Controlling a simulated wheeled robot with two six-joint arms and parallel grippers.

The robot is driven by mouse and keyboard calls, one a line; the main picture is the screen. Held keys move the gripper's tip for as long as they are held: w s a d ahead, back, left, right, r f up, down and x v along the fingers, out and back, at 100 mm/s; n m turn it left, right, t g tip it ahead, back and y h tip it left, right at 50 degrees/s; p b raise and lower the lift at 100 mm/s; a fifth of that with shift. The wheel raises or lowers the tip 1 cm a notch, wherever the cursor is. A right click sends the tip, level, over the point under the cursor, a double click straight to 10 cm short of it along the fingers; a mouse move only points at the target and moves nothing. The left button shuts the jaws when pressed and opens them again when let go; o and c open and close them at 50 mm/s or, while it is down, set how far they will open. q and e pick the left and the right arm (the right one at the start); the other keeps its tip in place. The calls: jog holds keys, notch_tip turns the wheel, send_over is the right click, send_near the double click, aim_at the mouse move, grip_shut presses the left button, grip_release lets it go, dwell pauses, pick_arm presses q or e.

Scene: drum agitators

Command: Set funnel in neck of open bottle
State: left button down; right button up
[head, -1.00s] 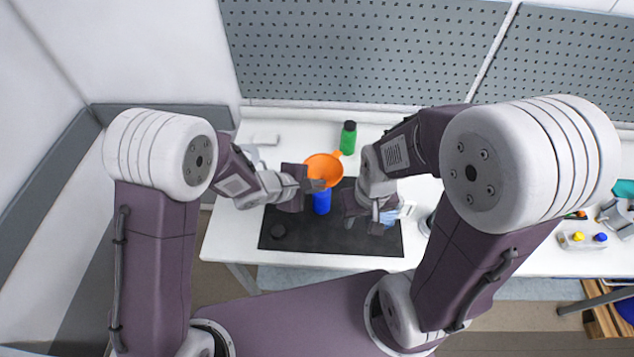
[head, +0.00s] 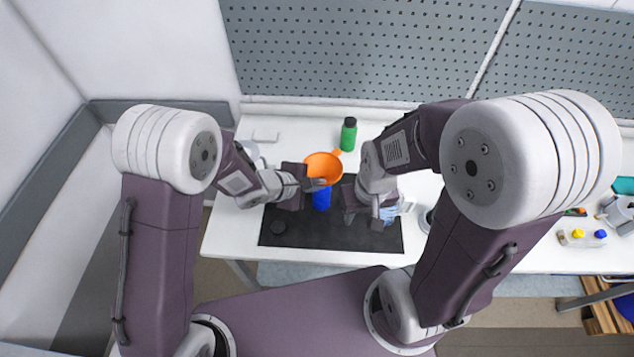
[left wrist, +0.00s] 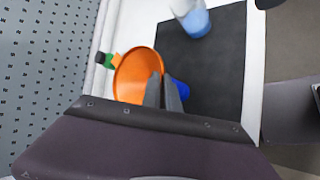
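The orange funnel (head: 323,165) is mouth-up at the middle of the bench, also seen in the left wrist view (left wrist: 133,76). My left gripper (head: 317,185) is shut on the funnel's near rim; its fingers (left wrist: 163,92) lie close together there. A blue bottle (head: 321,201) stands on the black mat just below the funnel in the head view, partly hidden by it; a bit of it shows beside the fingers (left wrist: 183,90). Its neck and the funnel's spout are hidden, so I cannot tell whether they meet. My right gripper (head: 363,219) looks open and empty, right of the bottle.
A green bottle (head: 348,134) with a dark cap stands behind the funnel. A pale blue container (left wrist: 194,22) stands at the mat's right, partly behind my right gripper. The mat's front is mostly clear.

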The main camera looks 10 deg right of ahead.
pick_arm(q)
jog(key=shift+f, duration=0.3)
dwell(0.5)
jog(key=c, duration=1.6)
grip_release()
jog(key=shift+o, duration=0.2)
jog(key=o, duration=0.3)
